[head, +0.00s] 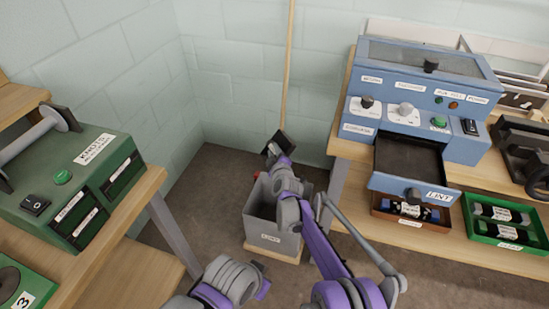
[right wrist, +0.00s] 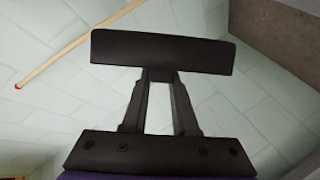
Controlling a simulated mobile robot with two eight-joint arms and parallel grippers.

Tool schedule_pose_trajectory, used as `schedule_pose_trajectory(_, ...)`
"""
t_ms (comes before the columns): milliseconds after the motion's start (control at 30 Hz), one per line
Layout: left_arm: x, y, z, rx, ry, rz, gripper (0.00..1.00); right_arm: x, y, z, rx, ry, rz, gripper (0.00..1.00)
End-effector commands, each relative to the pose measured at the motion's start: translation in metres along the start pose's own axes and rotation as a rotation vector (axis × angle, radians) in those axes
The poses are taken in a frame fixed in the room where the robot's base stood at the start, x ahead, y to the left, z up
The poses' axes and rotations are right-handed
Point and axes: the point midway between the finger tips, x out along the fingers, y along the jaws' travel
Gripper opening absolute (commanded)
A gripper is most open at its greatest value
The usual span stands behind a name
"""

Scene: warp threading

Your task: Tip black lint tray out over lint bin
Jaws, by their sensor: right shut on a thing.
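The black lint tray (right wrist: 162,52) shows in the right wrist view as a dark flat piece, seen edge-on, at the ends of my right gripper's fingers (right wrist: 160,78). The fingers are shut on it. In the head view my right gripper (head: 277,150) is above the grey lint bin (head: 262,228), which stands on the floor with a label on its front. A small tilted dark shape shows there; my arm covers much of it, and the tray's inside is hidden. The wrist picture appears turned over, with the wall behind. My left gripper is not in view.
The blue machine (head: 405,80) stands on the right bench, its drawer labelled LINT (head: 413,190) pulled out and dark inside. A brown tray (head: 384,212) and a green tray (head: 512,240) lie below. A wooden pole (head: 288,60) leans behind the bin. A green machine (head: 100,150) is at left.

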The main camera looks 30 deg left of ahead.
Motion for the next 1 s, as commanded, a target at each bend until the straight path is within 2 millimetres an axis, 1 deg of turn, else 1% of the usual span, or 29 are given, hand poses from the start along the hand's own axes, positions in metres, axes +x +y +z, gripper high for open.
schedule_pose_trajectory(33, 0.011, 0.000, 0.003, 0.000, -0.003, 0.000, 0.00, 0.002, -0.002, 0.004, 0.017, -0.001, -0.008, 0.00)
schedule_pose_trajectory(300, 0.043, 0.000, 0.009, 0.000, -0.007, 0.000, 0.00, 0.003, 0.004, 0.006, 0.136, -0.001, -0.056, 0.00)
schedule_pose_trajectory(400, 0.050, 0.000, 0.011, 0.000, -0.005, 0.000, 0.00, 0.002, 0.011, 0.005, 0.199, -0.001, -0.080, 0.00)
schedule_pose_trajectory(700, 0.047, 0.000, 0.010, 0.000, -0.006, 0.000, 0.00, 0.005, 0.033, 0.014, 0.668, -0.001, -0.275, 0.00)
schedule_pose_trajectory(833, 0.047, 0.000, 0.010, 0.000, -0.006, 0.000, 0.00, 0.006, 0.036, 0.015, 0.771, 0.000, -0.319, 0.00)
schedule_pose_trajectory(1000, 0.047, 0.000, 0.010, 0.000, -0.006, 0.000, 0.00, 0.006, 0.037, 0.015, 0.806, 0.000, -0.334, 0.00)
